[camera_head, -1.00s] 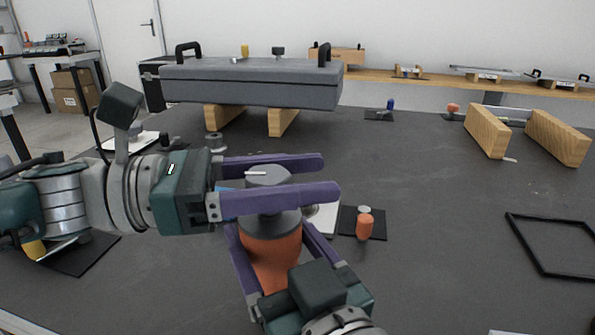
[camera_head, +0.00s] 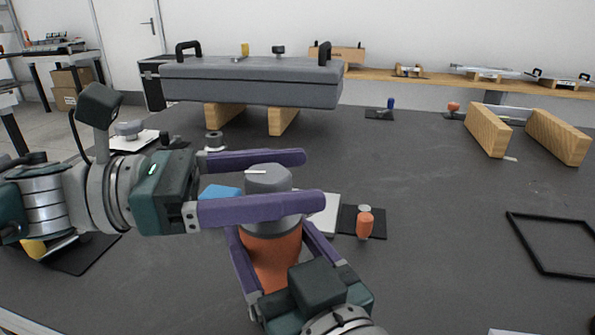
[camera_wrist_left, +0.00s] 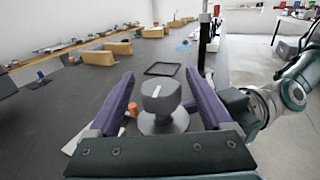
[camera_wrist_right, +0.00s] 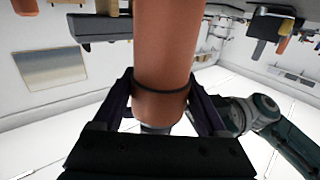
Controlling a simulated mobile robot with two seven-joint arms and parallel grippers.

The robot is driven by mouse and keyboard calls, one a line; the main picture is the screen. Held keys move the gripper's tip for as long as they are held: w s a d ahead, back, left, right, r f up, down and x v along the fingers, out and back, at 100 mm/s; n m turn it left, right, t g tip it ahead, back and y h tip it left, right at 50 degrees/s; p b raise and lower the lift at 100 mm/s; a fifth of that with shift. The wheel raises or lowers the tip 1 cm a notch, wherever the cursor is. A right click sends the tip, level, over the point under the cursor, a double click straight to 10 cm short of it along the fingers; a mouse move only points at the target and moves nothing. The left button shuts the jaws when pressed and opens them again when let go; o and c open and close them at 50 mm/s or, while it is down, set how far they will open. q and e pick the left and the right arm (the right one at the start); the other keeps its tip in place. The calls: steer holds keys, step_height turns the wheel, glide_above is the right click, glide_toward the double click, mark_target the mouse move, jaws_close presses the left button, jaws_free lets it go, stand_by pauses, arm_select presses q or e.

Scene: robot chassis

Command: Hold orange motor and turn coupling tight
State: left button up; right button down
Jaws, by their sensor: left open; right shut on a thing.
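The orange motor (camera_head: 272,258) stands upright in front of me, with a grey coupling (camera_head: 268,182) on top that bears a white mark. My right gripper (camera_head: 270,240) is shut on the orange motor body, which also fills the middle of the right wrist view (camera_wrist_right: 165,70). My left gripper (camera_head: 308,178) is open, its purple fingers level with the coupling and reaching past it on both sides. In the left wrist view the coupling (camera_wrist_left: 162,98) sits between the open fingers, apart from both. The motor's lower end is hidden behind my right gripper.
A small orange part (camera_head: 364,224) stands on a black mat to the right. A grey chassis (camera_head: 250,82) rests on wooden blocks (camera_head: 283,120) at the back. Wooden blocks (camera_head: 556,138) and a black frame (camera_head: 550,250) lie at right. The table's middle right is clear.

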arm_select(q)
steer(key=s+a, duration=0.1)
steer(key=a, duration=0.9)
steer(key=shift+a, duration=0.25)
